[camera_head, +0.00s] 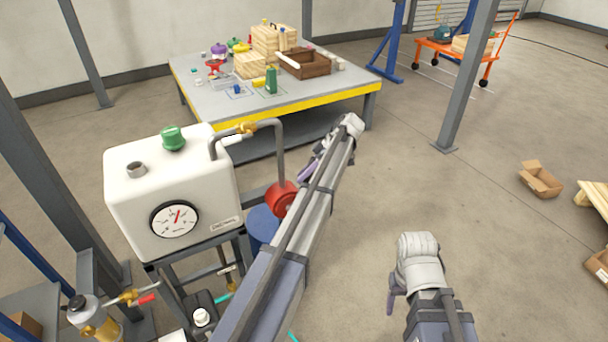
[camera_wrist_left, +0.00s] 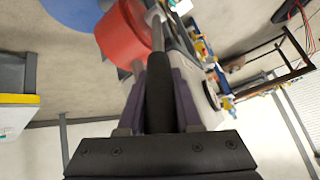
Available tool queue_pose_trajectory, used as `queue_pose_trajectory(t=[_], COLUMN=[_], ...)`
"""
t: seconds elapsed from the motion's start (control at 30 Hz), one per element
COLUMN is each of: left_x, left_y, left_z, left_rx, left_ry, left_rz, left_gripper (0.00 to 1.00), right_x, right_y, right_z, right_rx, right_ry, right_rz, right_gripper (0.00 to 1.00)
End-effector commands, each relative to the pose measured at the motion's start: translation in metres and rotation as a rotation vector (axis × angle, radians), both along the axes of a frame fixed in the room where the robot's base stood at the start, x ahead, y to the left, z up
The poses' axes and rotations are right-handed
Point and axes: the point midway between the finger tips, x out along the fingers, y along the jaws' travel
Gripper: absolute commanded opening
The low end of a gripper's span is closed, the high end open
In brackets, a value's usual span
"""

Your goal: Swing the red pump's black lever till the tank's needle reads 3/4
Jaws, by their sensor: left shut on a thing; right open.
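The white tank (camera_head: 135,215) stands at the left with a round dial (camera_head: 175,218) on its front. The dial's red needle points nearly straight up, leaning slightly right; the small marks are hard to read. The red pump (camera_head: 281,197) shows partly behind my left arm. My left gripper (camera_head: 308,170) is beyond it, its purple fingers partly hidden. In the left wrist view my left gripper (camera_wrist_left: 160,100) is shut on the black lever (camera_wrist_left: 159,90), whose metal rod runs up beside the red pump (camera_wrist_left: 124,34). My right gripper (camera_head: 391,294) is open and empty over the floor.
A grey workbench (camera_head: 205,93) with a yellow edge stands behind. A blue drum (camera_head: 262,224) is below the pump. A grey post (camera_head: 465,80) and an open cardboard box (camera_head: 540,180) are at the right. The floor between is clear.

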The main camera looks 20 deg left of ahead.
Motion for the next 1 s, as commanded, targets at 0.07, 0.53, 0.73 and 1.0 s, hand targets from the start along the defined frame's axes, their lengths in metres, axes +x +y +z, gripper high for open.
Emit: queue_pose_trajectory(t=[0.07, 0.53, 0.73, 1.0], left_x=[0.0, 0.0, 0.001, 0.012], left_y=[-0.002, -0.001, -0.002, -0.016], left_z=[-0.001, 0.0, 0.003, 0.026], left_rx=[-0.005, -0.002, -0.001, -0.002], left_ry=[0.001, 0.0, -0.001, 0.0], left_rz=[-0.001, 0.0, -0.001, -0.003], left_gripper=[0.0, 0.63, 0.63, 0.63], right_x=[0.0, 0.0, 0.0, 0.0], right_y=[0.0, 0.0, 0.0, 0.0], right_z=[0.0, 0.0, 0.003, 0.026], right_rx=[0.0, 0.0, 0.0, 0.0], right_ry=[0.0, 0.0, 0.0, 0.0], right_rz=[0.0, 0.0, 0.0, 0.0], right_gripper=[0.63, 0.63, 0.63, 0.63])
